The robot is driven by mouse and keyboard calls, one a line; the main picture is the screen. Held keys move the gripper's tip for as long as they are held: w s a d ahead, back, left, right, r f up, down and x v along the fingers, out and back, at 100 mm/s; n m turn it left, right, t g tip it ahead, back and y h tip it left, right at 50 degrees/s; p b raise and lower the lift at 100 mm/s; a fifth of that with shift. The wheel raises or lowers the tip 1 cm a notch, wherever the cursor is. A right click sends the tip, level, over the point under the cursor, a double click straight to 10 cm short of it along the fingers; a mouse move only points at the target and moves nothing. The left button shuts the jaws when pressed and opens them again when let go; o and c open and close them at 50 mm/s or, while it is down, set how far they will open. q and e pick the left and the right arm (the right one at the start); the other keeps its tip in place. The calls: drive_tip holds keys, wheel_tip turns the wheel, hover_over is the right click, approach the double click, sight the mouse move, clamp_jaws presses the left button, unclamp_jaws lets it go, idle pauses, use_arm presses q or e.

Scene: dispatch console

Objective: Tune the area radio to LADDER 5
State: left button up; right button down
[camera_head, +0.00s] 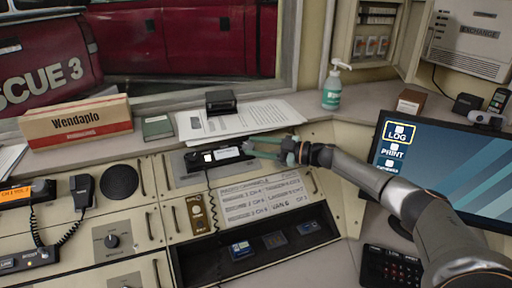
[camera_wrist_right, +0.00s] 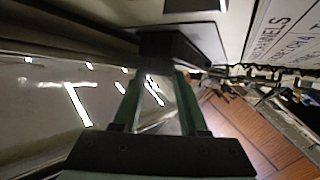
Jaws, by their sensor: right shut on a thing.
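A long black unit (camera_head: 215,158) with small lit white patches and a hanging cord sits at the top of the middle console panel. My right gripper (camera_head: 254,148), with green fingers, reaches it from the right and is shut on its dark right end. In the right wrist view, a dark block (camera_wrist_right: 182,46) lies at the green fingertips; its exact shape is unclear. A radio-channels card (camera_head: 262,198) lies below, its text mostly too small to read. An orange display (camera_head: 15,194) at the far left seems to show a channel and volume. My left gripper is out of view.
A hand microphone (camera_head: 82,190) with a coiled cord hangs at the left, near a round speaker (camera_head: 118,182) and a knob (camera_head: 112,241). Papers (camera_head: 240,120) and a sanitizer bottle (camera_head: 332,88) stand on the ledge behind. A monitor (camera_head: 440,165) is close to my right arm.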

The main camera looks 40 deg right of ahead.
drive_tip(key=shift+w+d+n+g+y, duration=0.15)
drive_tip(key=shift+n+g+y, duration=0.15)
drive_tip(key=shift+n+g, duration=0.15)
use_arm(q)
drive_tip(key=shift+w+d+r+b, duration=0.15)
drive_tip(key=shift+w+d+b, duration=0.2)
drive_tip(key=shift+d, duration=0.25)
use_arm(e)
drive_tip(key=shift+n+g, duration=0.35)
drive_tip(key=shift+n, duration=0.2)
drive_tip(key=shift+c, duration=2.2)
unclamp_jaws()
drive_tip(key=shift+y, duration=0.3)
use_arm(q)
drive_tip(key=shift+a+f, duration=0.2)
use_arm(e)
drive_tip(key=v, duration=0.6)
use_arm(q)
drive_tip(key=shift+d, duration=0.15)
use_arm(e)
drive_tip(key=shift+s+d+r, duration=0.2)
drive_tip(key=shift+s+d, duration=0.2)
drive_tip(key=shift+s, duration=0.15)
